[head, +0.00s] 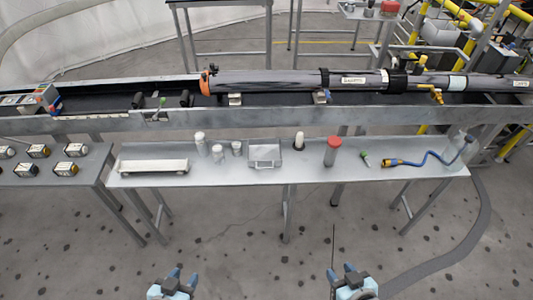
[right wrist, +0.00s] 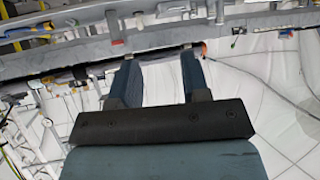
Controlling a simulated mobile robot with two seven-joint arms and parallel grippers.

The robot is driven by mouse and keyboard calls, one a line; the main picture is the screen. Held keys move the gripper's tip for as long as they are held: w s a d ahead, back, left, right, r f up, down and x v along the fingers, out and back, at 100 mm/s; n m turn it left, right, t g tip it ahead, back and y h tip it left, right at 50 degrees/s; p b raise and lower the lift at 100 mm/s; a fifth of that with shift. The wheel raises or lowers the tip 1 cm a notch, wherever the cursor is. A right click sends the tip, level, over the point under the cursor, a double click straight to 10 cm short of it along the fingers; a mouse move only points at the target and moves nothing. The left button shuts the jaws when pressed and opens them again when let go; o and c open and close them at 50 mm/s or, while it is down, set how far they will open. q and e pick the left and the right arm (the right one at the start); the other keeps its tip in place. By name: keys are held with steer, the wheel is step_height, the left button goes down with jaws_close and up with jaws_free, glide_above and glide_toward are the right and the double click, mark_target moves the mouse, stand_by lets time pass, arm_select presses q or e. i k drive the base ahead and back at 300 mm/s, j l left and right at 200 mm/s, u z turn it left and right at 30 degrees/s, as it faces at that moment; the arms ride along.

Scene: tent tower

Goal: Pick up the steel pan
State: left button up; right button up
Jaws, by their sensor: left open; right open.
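A small square grey metal piece (head: 265,156), which looks like the steel pan, sits on the light metal table (head: 310,181) near its middle. It is upright on the table, and its inside is hard to make out. My left gripper (head: 182,274) is open and empty at the bottom of the head view, well in front of the table and to the left of the pan. My right gripper (head: 342,272) is open and empty, also short of the table and to the right of the pan. The right wrist view shows its two fingers apart (right wrist: 153,65) with nothing between them.
On the table are a long pale tray (head: 153,166), several whitish jars (head: 201,144), a red-capped container (head: 332,152), a green-tipped item (head: 365,159) and a blue hose (head: 430,158). A rail with a long grey tube (head: 275,82) runs behind. Floor in front is clear.

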mark_target(261, 152)
steer(key=i+j, duration=0.15)
steer(key=j, duration=0.2)
steer(key=i+j, duration=0.15)
steer(key=j, duration=0.15)
steer(key=i+j, duration=0.15)
steer(key=j, duration=0.2)
steer(key=i+j+z, duration=0.1)
steer(key=j, duration=0.2)
steer(key=i+j, duration=0.2)
steer(key=j, duration=0.15)
steer(key=i+j, duration=0.15)
steer(key=j, duration=0.2)
